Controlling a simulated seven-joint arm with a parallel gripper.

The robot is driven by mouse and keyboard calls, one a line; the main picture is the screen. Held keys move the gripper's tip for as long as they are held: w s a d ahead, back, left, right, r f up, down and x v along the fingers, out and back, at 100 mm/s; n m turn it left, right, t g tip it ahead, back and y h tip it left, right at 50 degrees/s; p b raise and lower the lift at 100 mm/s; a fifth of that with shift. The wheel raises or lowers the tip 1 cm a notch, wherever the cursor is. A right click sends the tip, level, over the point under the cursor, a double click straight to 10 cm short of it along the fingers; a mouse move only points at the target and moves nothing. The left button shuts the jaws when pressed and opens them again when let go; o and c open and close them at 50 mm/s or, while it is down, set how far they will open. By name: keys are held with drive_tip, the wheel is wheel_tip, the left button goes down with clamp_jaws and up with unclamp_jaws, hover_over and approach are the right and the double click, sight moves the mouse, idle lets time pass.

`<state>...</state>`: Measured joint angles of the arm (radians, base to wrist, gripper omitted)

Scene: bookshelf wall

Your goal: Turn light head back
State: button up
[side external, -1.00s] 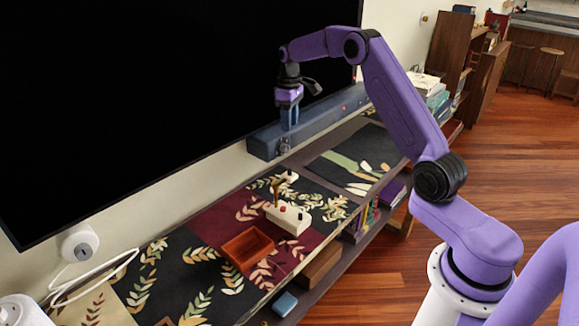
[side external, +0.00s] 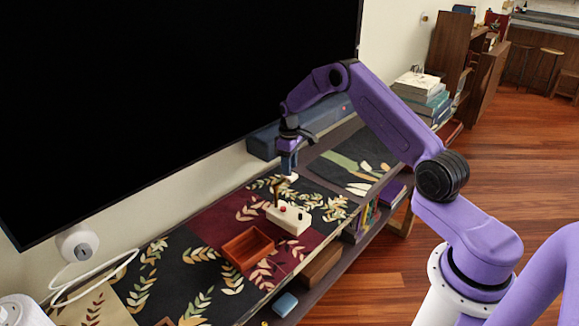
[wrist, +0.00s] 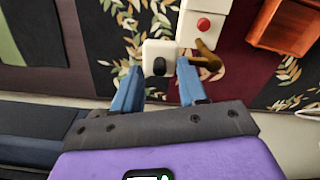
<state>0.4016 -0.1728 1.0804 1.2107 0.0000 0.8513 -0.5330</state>
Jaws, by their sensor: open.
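A small white block with a dark oval knob (wrist: 159,66) lies just beyond my fingertips in the wrist view, roughly centred between them. It also shows, partly hidden, below my gripper in the side view (side external: 292,178). My gripper (side external: 289,170) points down over it; its blue fingers are apart in the wrist view (wrist: 158,82), with nothing seen held. A white box with a red button (side external: 289,218) stands nearer the shelf's front, with a brown lever-like piece (wrist: 206,54) beside it. I cannot tell for sure which part is the light head.
An open reddish-brown tray (side external: 247,248) sits left of the white box on the leaf-patterned shelf top. A long blue-grey bar (side external: 262,143) runs behind my gripper under the large black screen (side external: 170,90). A white round device (side external: 77,243) with a cable is far left.

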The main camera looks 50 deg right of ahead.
drive_tip(key=shift+f, duration=0.4)
clamp_jaws()
drive_tip(key=shift+w, duration=0.15)
drive_tip(key=w+a+n, duration=0.6)
drive_tip(key=a+n, duration=0.1)
drive_tip(key=n, duration=1)
drive_tip(key=shift+w+a+n, duration=0.15)
drive_tip(key=shift+w+n, duration=0.2)
drive_tip(key=shift+n, duration=0.05)
